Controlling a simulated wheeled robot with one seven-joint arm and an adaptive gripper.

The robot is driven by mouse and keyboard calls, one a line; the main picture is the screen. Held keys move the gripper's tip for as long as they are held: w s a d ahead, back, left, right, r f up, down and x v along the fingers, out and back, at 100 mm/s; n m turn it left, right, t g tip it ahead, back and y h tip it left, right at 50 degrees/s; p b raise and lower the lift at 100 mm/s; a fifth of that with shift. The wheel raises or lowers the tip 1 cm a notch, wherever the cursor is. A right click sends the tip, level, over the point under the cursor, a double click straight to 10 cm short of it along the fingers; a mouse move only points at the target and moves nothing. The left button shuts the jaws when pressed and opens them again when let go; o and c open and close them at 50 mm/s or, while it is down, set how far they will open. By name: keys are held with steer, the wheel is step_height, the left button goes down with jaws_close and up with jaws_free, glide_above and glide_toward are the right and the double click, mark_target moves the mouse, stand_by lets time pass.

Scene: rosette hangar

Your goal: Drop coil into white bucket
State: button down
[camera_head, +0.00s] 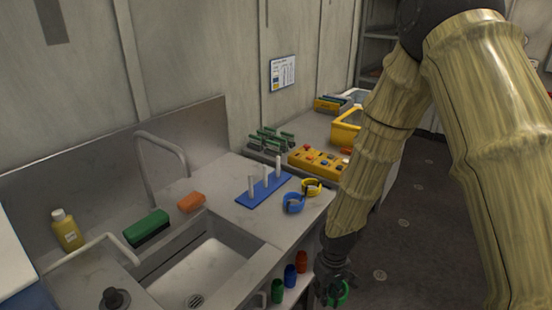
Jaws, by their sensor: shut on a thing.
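My gripper (334,286) is low at the lower middle of the view, in front of the counter's right end. It is shut on a green coil (343,293), a small ring partly hidden by the dark fingers. A blue coil (293,204) and a yellow coil (312,188) lie on the counter, above and to the left of my gripper. I cannot make out a white bucket for certain. A pale container (356,95) stands at the far back, partly hidden behind my arm.
A sink (206,270) with a tap fills the counter's left part. Small coloured cups (290,275) sit on a shelf below. Dark floor on the right is open.

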steer(key=d+f+m, duration=0.1)
steer(key=d+m, duration=0.1)
steer(key=d+f+m, duration=0.1)
steer(key=f+m, duration=0.1)
steer(key=m, duration=0.1)
steer(key=shift+w+d, duration=0.35)
steer(key=shift+w, duration=0.05)
